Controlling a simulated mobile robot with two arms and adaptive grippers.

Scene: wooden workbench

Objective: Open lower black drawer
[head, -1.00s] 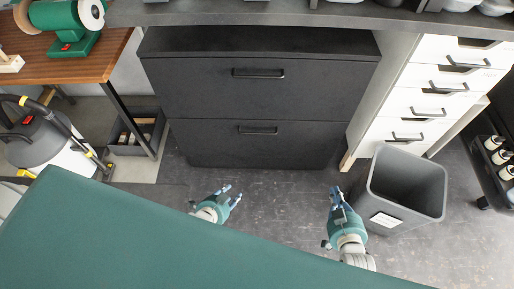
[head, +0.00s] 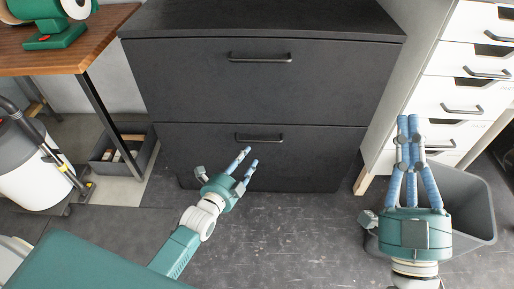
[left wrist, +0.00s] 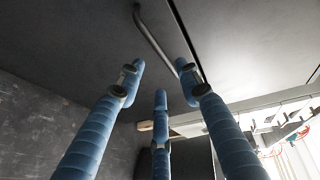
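The lower black drawer (head: 310,158) is shut, in a black cabinet below the upper drawer (head: 180,80). Its bar handle (head: 260,139) is dark and horizontal in the head view; it also shows in the left wrist view (left wrist: 152,33). My left gripper (head: 248,158) is open and empty, its blue fingers just below the handle in the head view. In the left wrist view the fingers (left wrist: 160,85) are spread and apart from the handle. My right gripper (head: 410,125) is raised at the right, away from the drawer, its fingers pointing forward; nothing shows in it.
A grey bin (head: 470,205) stands at the right, partly behind my right gripper. White drawers (head: 445,105) stand right of the cabinet. A wooden table (head: 60,55) and a vacuum cleaner (head: 25,165) are at the left. Floor before the cabinet (head: 300,235) is clear.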

